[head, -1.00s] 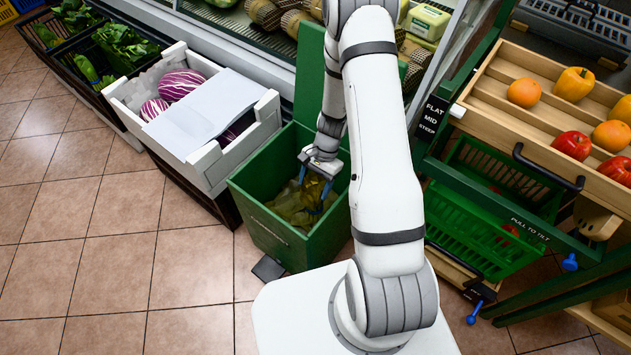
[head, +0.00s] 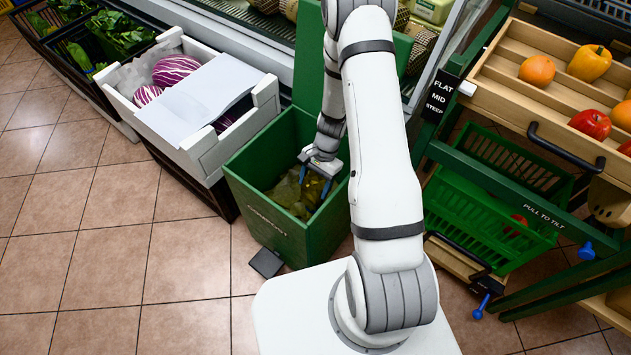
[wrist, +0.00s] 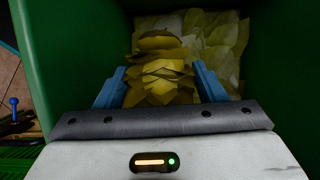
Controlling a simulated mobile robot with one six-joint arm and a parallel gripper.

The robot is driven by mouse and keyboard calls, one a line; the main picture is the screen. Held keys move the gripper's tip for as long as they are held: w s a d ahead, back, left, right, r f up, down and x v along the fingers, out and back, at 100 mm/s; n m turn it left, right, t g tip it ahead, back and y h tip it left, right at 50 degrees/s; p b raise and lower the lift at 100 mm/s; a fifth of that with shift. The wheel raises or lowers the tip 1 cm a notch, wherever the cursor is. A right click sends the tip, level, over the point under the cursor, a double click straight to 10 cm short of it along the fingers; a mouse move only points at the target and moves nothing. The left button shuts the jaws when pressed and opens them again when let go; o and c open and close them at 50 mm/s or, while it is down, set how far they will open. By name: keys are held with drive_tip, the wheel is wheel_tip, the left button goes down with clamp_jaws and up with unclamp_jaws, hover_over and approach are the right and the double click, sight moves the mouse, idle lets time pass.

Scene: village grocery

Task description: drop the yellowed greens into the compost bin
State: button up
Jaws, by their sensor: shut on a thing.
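My gripper (head: 316,185) reaches down inside the open green compost bin (head: 262,222). In the wrist view its blue fingers (wrist: 158,87) are shut on the yellowed greens (wrist: 160,70), a layered yellow-olive leafy bundle, held between the bin's green walls. Pale yellow-green leaves (wrist: 215,45) lie in the bin beyond the bundle; they also show in the head view (head: 288,192). Whether the bundle touches these leaves I cannot tell. In the head view the bundle is hard to tell apart from the leaves and is partly hidden by my gripper and arm.
The bin's green lid (head: 310,65) stands raised at its back. A white crate (head: 215,150) with red-white striped vegetables and a white sheet stands to the left. A tilted wooden fruit rack (head: 540,125) and green basket (head: 480,215) are at right. The tiled floor (head: 110,250) at left is clear.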

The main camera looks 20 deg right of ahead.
drive_tip(key=o, duration=1.7)
drive_tip(key=shift+c, duration=0.2)
drive_tip(key=shift+p+v, duration=0.9)
drive_tip(key=shift+v, duration=3)
